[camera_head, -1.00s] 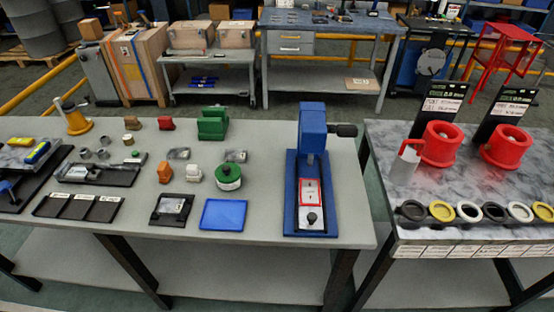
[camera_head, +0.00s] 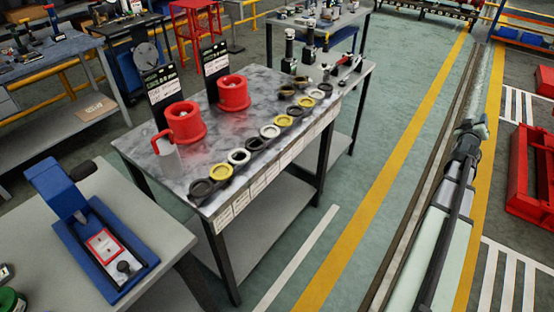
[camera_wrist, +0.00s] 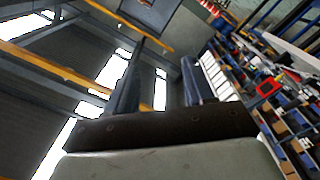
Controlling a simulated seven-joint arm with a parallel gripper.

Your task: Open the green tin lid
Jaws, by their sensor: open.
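The green tin (camera_head: 11,301) is at the bottom left corner of the head view, on the end of a grey bench. Only part of its round green top shows; the rest is cut off by the frame. My gripper (camera_head: 478,130) is far to the right of it, raised over the floor beyond the benches. In the wrist view my gripper (camera_wrist: 163,58) has its two dark fingers apart, with nothing between them. The wrist view shows no green tin.
A blue press (camera_head: 105,248) stands on the grey bench (camera_head: 172,225) beside the tin. A marble-topped table (camera_head: 242,118) to the right holds two red cups (camera_head: 185,122) and a row of rings. Open floor (camera_head: 355,190) lies between this table and my arm.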

